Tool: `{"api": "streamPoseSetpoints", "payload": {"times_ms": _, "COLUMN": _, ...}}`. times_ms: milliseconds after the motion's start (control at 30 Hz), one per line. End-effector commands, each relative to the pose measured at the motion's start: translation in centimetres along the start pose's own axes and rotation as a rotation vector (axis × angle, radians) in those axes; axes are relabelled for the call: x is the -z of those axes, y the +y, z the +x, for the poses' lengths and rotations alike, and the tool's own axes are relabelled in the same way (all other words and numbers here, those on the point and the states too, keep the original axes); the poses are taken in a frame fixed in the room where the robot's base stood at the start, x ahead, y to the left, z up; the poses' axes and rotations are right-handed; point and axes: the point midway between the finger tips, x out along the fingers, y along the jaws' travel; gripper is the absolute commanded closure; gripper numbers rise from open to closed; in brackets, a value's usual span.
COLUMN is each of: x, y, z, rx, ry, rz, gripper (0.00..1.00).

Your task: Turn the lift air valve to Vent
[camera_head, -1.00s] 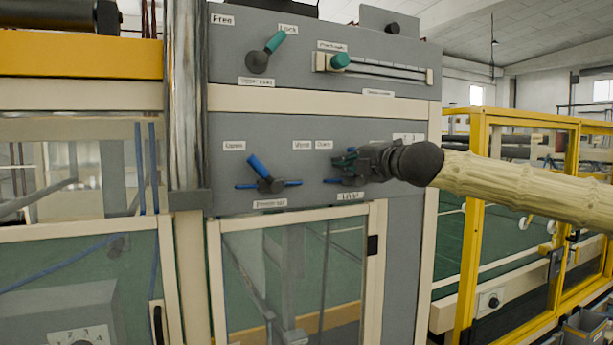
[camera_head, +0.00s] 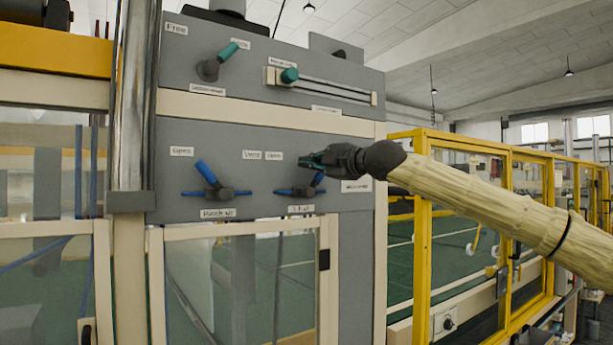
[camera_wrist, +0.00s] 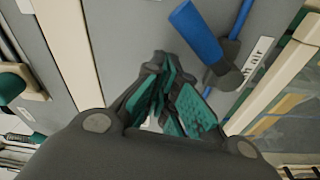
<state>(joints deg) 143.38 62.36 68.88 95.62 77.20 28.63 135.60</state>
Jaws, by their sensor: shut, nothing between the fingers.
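The lift air valve (camera_head: 302,190) sits on the grey panel (camera_head: 235,128), above a small label (camera_head: 301,209). Its blue handle (camera_head: 318,179) points up and to the right, partly behind my gripper. It also shows in the wrist view as a blue lever (camera_wrist: 197,32) beside a label ending in "air" (camera_wrist: 257,60). An "Open" label (camera_head: 273,155) is at the valve's upper left; the area at its upper right is covered by my gripper. My gripper (camera_head: 308,160) is shut and empty, just above the valve; its teal pads (camera_wrist: 172,105) are close together. Contact cannot be told.
A similar blue-handled valve (camera_head: 207,180) is to the left, its handle pointing up-left. Above are a teal-handled lever (camera_head: 217,62) and a teal slider knob (camera_head: 289,76). A glass door (camera_head: 325,235) is below. Yellow guarding (camera_head: 425,240) stands at the right.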

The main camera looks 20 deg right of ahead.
Motion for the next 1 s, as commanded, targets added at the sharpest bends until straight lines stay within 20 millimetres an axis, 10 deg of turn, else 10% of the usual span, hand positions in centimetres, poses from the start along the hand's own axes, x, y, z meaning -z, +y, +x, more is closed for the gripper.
{"api": "streamPoseSetpoints", "payload": {"times_ms": 1000, "x": -2.5, "y": 0.2, "z": -0.3, "rx": -0.025, "ry": -0.002, "rz": 0.18, "gripper": 1.0}}
